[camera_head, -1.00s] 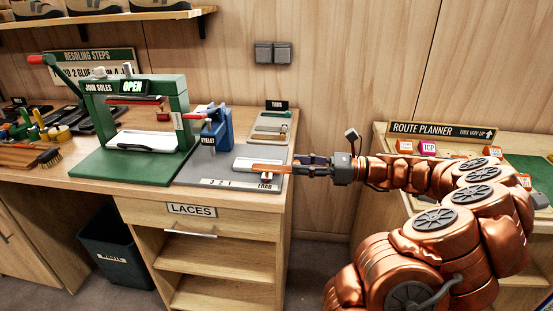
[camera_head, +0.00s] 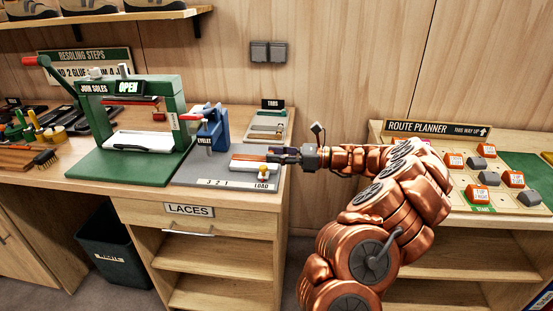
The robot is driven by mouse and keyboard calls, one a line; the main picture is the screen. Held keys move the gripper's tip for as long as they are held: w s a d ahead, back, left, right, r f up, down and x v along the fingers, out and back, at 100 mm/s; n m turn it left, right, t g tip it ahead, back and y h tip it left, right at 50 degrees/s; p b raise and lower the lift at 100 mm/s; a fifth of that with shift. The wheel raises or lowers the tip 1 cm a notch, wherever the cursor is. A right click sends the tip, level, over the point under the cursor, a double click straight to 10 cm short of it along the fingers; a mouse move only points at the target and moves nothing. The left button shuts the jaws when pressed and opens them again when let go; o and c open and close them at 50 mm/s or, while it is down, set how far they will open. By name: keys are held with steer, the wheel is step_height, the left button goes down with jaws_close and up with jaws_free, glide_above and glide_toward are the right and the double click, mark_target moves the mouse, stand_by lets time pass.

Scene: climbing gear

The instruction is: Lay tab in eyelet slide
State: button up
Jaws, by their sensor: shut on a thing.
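My gripper (camera_head: 272,156) is shut on a thin orange-brown tab (camera_head: 249,157), which points left from the fingertips. The tab is over or on the pale eyelet slide (camera_head: 250,167); I cannot tell whether it touches. The slide lies on the grey base, behind the "3 2 1 LOAD" strip (camera_head: 236,185). The blue eyelet press (camera_head: 213,130) stands at the left rear of the slide. The gripper hides the slide's right rear part.
The tabs tray (camera_head: 267,125) with more strips lies behind my gripper. The green sole press (camera_head: 134,125), marked OPEN, stands to the left. The route planner board (camera_head: 480,170) with several blocks is at the right. The shelves under the bench look empty.

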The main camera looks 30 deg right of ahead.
steer(key=shift+f, duration=0.75)
steer(key=shift+f, duration=0.25)
steer(key=o, duration=0.6)
steer(key=shift+r, duration=0.1)
